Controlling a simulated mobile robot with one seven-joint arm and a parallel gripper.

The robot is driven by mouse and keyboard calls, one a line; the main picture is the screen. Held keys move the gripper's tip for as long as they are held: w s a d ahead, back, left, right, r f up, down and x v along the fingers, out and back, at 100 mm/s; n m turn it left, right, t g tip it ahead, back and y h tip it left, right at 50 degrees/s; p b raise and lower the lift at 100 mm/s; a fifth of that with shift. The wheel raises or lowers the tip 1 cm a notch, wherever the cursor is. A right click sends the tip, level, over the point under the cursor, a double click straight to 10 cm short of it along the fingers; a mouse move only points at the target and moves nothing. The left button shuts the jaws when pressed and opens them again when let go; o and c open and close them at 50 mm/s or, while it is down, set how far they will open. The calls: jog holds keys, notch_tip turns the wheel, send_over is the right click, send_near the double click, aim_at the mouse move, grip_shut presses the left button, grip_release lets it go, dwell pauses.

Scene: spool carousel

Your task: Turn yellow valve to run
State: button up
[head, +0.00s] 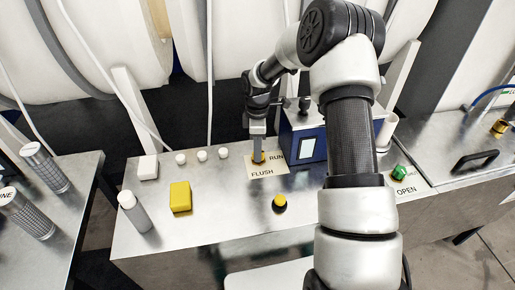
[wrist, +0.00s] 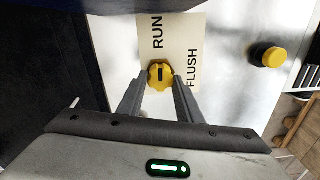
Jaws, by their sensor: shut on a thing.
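The yellow valve (wrist: 161,74) is a small lobed knob with a dark line on top. It sits on a pale label plate (wrist: 178,42) printed RUN and FLUSH. In the wrist view the dark line runs roughly up and down the picture, between the two words; I cannot tell a pointing end. My gripper (wrist: 160,88) is shut on the knob, with one finger on each side. In the head view my gripper (head: 258,154) reaches down onto the valve, which it mostly hides beside the label plate (head: 270,170).
A blue box (head: 305,145) stands right behind the valve. A yellow button (head: 279,202), a yellow block (head: 180,197), a grey-white bottle (head: 134,211) and several white knobs share the metal bench. A green knob (head: 399,172) marked OPEN is at right.

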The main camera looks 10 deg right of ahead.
jog(key=shift+n, duration=0.3)
jog(key=o, duration=1)
jog(key=shift+o, duration=0.2)
jog(key=shift+r, duration=0.1)
notch_tip(320, 180, up, 17)
jog(key=shift+w+r, duration=0.15)
jog(key=shift+w, duration=0.1)
